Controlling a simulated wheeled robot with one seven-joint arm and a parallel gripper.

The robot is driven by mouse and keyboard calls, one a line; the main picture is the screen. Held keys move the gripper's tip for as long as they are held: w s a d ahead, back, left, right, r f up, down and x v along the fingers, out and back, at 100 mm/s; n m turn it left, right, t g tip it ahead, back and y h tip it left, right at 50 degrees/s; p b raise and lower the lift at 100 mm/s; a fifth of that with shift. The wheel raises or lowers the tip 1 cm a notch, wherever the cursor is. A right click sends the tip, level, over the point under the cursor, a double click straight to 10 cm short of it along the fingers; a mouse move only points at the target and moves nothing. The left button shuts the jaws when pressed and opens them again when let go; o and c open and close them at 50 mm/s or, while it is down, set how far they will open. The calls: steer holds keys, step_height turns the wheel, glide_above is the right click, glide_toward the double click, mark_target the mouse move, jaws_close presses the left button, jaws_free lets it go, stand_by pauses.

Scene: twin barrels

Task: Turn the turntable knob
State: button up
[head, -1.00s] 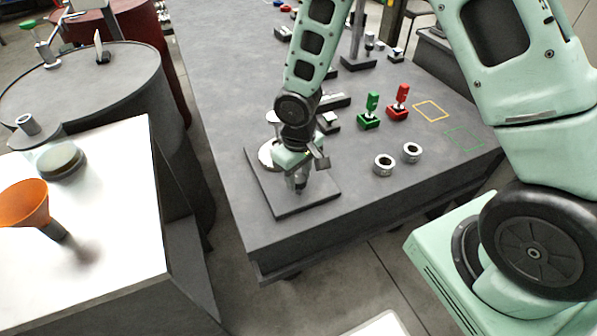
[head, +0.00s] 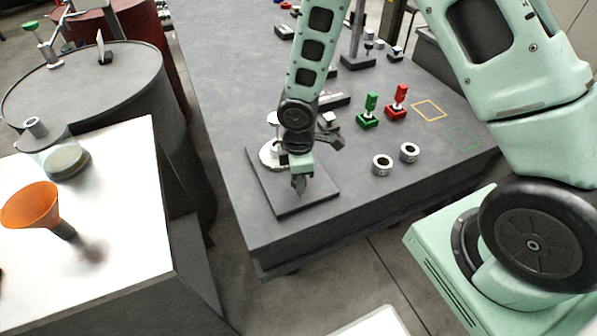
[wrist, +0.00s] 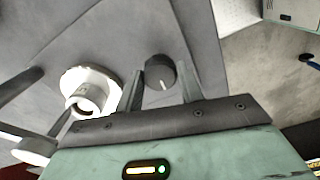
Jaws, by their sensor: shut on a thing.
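The turntable knob (wrist: 160,72) is a small dark round knob with a white line on its face. It shows between the fingers of my gripper (wrist: 160,88) in the wrist view. My gripper is shut on it. The white round turntable (wrist: 104,77) sits beside the knob, with a small pale cup-like part on it. In the head view the turntable (head: 268,158) is partly hidden behind my wrist, on a dark square plate (head: 318,193). My gripper (head: 299,184) points down at the plate there, and the knob is hidden.
Two metal rings (head: 382,164) lie right of the plate. A green block with a handle (head: 369,112) and a red one (head: 397,102) stand behind them. An orange funnel (head: 30,206) is on the white table at left. The bench's front right is clear.

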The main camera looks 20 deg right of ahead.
steer(key=n+p, duration=0.1)
steer(key=n, duration=0.3)
steer(key=shift+r, duration=0.1)
steer(key=shift+n+p, duration=0.65)
steer(key=shift+n, duration=1.15)
steer(key=o, duration=1)
step_height(320, 180, up, 17)
steer(key=p, duration=0.3)
steer(key=shift+r, duration=0.15)
